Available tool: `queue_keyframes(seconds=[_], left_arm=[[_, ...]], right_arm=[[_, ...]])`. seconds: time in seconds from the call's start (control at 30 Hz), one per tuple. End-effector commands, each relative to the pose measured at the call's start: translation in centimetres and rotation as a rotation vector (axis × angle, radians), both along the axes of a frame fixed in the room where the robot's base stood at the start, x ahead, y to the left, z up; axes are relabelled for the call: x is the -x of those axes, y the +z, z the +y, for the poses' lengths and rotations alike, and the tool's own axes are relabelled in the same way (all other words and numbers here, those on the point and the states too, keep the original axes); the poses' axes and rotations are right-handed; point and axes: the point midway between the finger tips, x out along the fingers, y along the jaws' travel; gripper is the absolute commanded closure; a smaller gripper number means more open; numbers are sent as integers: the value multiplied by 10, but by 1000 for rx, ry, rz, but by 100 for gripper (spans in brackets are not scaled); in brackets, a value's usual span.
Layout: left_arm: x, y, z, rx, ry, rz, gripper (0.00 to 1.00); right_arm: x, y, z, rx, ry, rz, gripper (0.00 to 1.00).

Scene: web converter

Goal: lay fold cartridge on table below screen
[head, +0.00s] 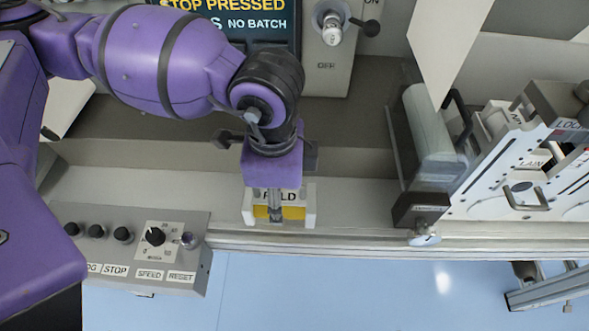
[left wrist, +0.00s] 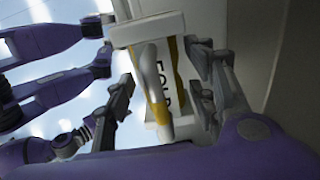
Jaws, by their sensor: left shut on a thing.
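The fold cartridge (head: 299,213) is a white block with a yellow band and black lettering, low in the middle of the head view by the ledge's front edge. My left gripper (head: 275,212) points down onto it and is shut on it. The left wrist view shows the cartridge (left wrist: 172,85) with its bar handle between the fingers (left wrist: 165,95). I cannot tell whether its underside touches the surface. The screen (head: 262,22) is at the top, partly behind my left arm. The grey table surface (head: 130,185) lies below it. My right gripper is not in view.
A control panel (head: 130,245) with knobs and buttons is at the lower left. A roller (head: 430,125) and a white plate assembly (head: 530,170) stand at the right. A rotary switch (head: 332,30) is beside the screen. The ledge right of the cartridge is clear.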

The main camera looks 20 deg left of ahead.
Motion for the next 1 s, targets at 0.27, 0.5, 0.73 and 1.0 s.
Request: queue_keyframes(seconds=[0.27, 0.5, 0.73, 1.0], left_arm=[[0, -35, 4, 0, 2, 4, 92], [0, -36, 4, 0, 2, 2, 92], [0, -40, 5, -1, 2, 4, 42], [0, -39, 5, -1, 3, 3, 30]], right_arm=[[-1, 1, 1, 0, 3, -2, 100], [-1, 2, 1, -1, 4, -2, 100], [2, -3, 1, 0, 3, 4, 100], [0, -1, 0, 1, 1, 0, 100]])
